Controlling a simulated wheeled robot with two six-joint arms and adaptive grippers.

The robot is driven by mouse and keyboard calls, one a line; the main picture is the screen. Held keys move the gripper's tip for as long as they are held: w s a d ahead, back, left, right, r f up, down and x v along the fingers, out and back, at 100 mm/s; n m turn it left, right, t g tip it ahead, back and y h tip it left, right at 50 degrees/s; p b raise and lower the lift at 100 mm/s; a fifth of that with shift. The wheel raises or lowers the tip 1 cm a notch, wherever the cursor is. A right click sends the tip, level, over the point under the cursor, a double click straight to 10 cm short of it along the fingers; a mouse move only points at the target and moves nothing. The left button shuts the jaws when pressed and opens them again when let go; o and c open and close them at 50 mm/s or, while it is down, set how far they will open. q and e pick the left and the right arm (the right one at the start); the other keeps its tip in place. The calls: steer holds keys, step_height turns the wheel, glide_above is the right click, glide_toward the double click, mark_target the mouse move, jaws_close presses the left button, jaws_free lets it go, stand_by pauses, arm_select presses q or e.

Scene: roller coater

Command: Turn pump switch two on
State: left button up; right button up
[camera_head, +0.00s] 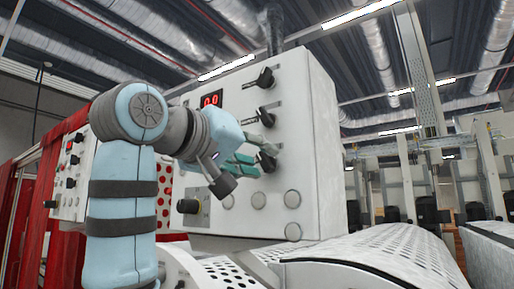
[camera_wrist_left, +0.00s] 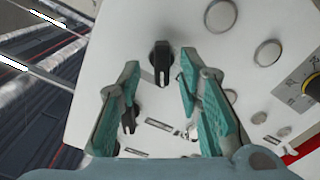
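A white control panel (camera_head: 240,140) carries three black rotary switches in a column. The top switch (camera_head: 265,77) and middle switch (camera_head: 267,117) are clear of my gripper; the lowest switch (camera_head: 268,162) is partly behind its fingers. Labels are too small to read, so I cannot tell which is pump switch two. My left gripper (camera_head: 264,158) has its teal fingers apart, facing the lowest switch. In the left wrist view, that black switch (camera_wrist_left: 161,62) appears between the open fingertips (camera_wrist_left: 159,68), with no clear contact. Another switch (camera_wrist_left: 128,120) shows beside the left finger. My right gripper is out of view.
A red numeric display (camera_head: 211,99) is at the panel's upper left. Several round buttons (camera_head: 292,199) sit below the switches. A perforated white cover (camera_head: 390,250) lies at lower right. Red curtains (camera_head: 68,190) hang at left.

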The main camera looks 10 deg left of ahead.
arm_select(q)
steer(key=shift+w+a+f, duration=0.1)
steer(key=shift+w, duration=0.05)
steer(key=shift+c, duration=0.6)
jaws_close()
steer(key=shift+m, duration=0.4)
steer(key=m, duration=0.5)
steer(key=shift+d, duration=0.2)
steer(key=m, duration=0.6)
steer(key=shift+d, duration=0.1)
steer(key=shift+o, duration=0.6)
jaws_free()
